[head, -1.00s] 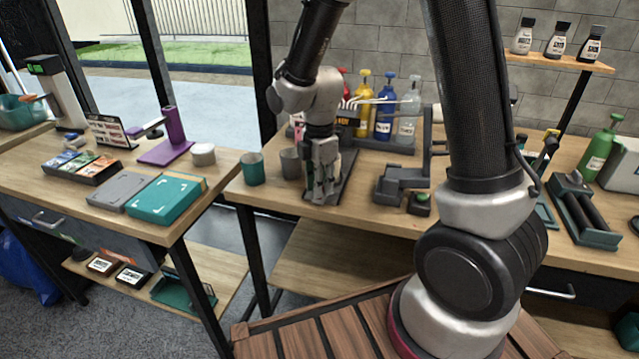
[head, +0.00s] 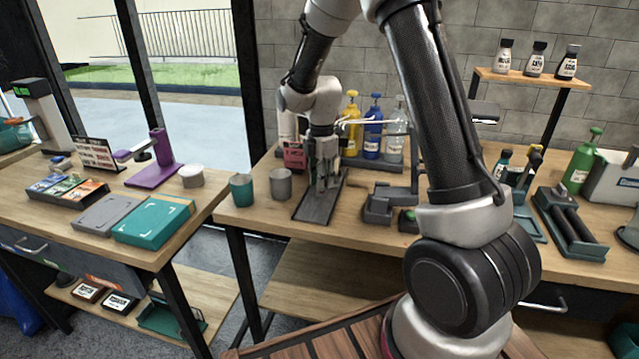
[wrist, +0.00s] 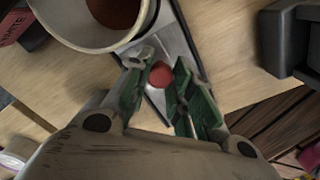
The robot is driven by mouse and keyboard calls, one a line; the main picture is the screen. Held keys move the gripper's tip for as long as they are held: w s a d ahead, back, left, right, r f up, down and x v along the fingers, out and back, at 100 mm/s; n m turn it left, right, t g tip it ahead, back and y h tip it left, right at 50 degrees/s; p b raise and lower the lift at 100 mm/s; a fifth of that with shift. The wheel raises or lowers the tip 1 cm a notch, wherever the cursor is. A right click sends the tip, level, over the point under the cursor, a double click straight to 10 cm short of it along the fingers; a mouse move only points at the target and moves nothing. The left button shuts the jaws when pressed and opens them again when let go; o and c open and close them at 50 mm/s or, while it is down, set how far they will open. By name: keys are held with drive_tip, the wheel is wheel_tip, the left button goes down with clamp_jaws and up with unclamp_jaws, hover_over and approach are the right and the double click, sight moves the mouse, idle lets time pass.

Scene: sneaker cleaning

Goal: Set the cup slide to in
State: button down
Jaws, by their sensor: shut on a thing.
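The cup slide shows as a long dark grey track (head: 314,208) on the workbench, with its front part bare. My gripper (head: 324,184) points down over the track's farther part. In the wrist view, a round red knob (wrist: 161,74) sits between the green-padded fingers of my gripper (wrist: 158,88), which are shut on it. The grey track (wrist: 178,42) runs beneath. A pale-rimmed round vessel (wrist: 140,32) with a reddish-brown inside stands just beyond the knob, cut off by the picture's top edge. In the head view my gripper hides the knob.
A teal cup (head: 241,190) and a grey cup (head: 281,184) stand left of the track. A dark grey fixture (head: 378,205) stands to its right. Several bottles, including a blue one (head: 373,130), stand behind. Bare wood lies around the track's front end.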

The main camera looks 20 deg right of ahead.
drive_tip(key=c, duration=1.2)
unclamp_jaws()
drive_tip(key=shift+r, duration=0.1)
wheel_tip(320, 180, up, 12)
drive_tip(key=shift+c, duration=0.2)
